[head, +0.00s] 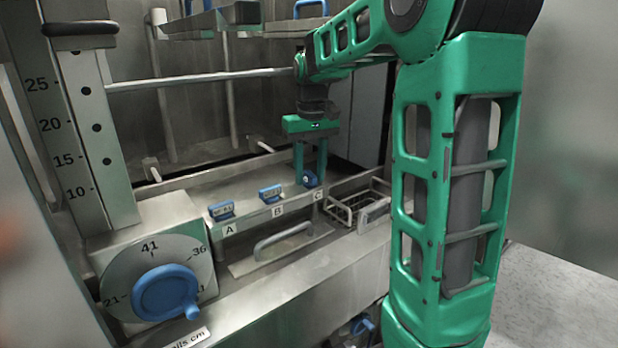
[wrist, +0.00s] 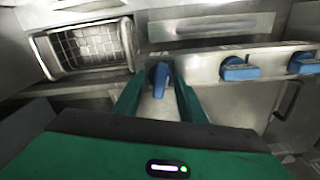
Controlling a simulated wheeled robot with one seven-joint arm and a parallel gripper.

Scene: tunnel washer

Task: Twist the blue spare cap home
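Three blue fittings sit along a steel ledge marked A, B and C. The blue spare cap appears to be the rounded one (head: 309,179) at C; it also shows in the wrist view (wrist: 160,78) as a narrow blue handle. My gripper (head: 310,172) points down over it, one finger on each side. In the wrist view my gripper (wrist: 159,80) has its fingers apart, with the cap between the tips and narrow gaps seeming to show. Contact is hard to judge. How far the cap is turned is not clear.
Blue fittings at A (head: 221,211) and B (head: 270,193) stand left of the cap. A wire basket (head: 350,207) lies to its right. A large blue dial knob (head: 165,291) is at front left. A steel bar handle (head: 284,240) sits below the ledge.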

